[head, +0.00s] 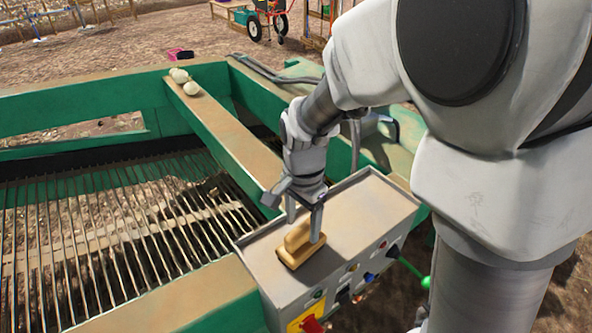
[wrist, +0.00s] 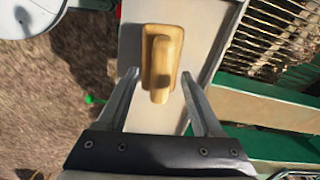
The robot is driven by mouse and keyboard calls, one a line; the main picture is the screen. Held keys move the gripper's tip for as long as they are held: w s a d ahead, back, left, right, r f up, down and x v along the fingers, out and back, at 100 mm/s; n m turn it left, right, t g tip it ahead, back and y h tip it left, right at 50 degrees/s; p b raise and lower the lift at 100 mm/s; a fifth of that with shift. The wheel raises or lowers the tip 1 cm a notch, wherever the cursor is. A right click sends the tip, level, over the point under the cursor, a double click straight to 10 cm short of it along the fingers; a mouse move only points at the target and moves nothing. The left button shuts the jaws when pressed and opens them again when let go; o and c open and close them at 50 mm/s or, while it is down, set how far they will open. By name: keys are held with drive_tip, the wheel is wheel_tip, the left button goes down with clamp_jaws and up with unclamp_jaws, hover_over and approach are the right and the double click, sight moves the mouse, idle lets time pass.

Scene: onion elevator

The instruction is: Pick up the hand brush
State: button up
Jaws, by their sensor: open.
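The hand brush (head: 299,245) is a yellow-tan block with a raised handle. It lies on top of the grey control box (head: 350,210), near the box's front left end. In the wrist view the brush (wrist: 161,58) shows at the upper middle, its handle end pointing down toward my gripper. My gripper (head: 303,222) points down just above the brush. In the wrist view the open fingers (wrist: 160,75) stand to the left and right of the handle's lower end, with a gap on both sides. The bristles are not visible.
The control box carries knobs and a red switch (head: 312,325) on its front face. Green machine beams (head: 90,105) and a rod grate (head: 110,230) lie to the left. The box top behind the brush is clear.

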sight(302, 241)
drive_tip(key=shift+f, duration=1.5)
clamp_jaws()
